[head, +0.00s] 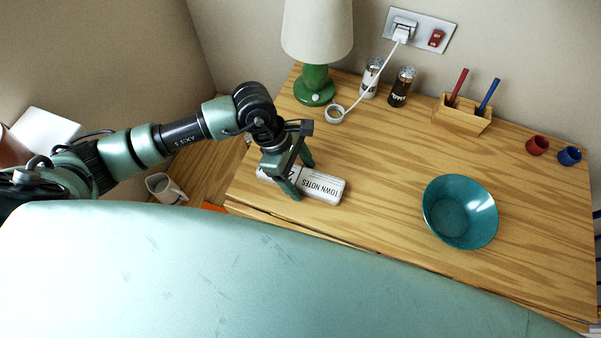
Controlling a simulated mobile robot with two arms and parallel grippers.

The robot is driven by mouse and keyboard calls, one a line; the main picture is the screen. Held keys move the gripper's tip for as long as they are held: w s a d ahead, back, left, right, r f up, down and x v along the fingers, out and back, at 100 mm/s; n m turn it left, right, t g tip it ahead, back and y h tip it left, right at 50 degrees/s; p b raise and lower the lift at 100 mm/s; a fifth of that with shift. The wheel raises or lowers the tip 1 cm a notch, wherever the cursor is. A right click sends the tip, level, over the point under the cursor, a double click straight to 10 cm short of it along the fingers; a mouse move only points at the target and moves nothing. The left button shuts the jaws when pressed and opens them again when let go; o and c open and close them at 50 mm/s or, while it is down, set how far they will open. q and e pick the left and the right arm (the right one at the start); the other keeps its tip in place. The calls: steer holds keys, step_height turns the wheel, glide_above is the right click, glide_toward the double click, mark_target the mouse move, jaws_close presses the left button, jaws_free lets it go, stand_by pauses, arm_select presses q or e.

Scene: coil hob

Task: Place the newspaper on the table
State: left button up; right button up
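The newspaper (322,187) is a white rolled or folded bundle with "TOWN NOTES" printed on it, upside down in the picture. It is at the left front part of the wooden table (375,215), lying on it or very close above it. My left gripper (300,180) points down over the newspaper, with one finger at its near side and one at its far side. I cannot tell whether the fingers press on it. The gripper hides part of the newspaper's left half. My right gripper is not in view.
A teal bowl (460,212) stands at right. The table's middle is clear. A mug (165,188) stands lower left.

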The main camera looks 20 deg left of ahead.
arm_select(q)
steer(key=shift+r, duration=0.1)
steer(key=b+v, duration=0.1)
steer(key=v, duration=1.1)
steer(key=shift+b, duration=0.35)
stand_by(1.8)
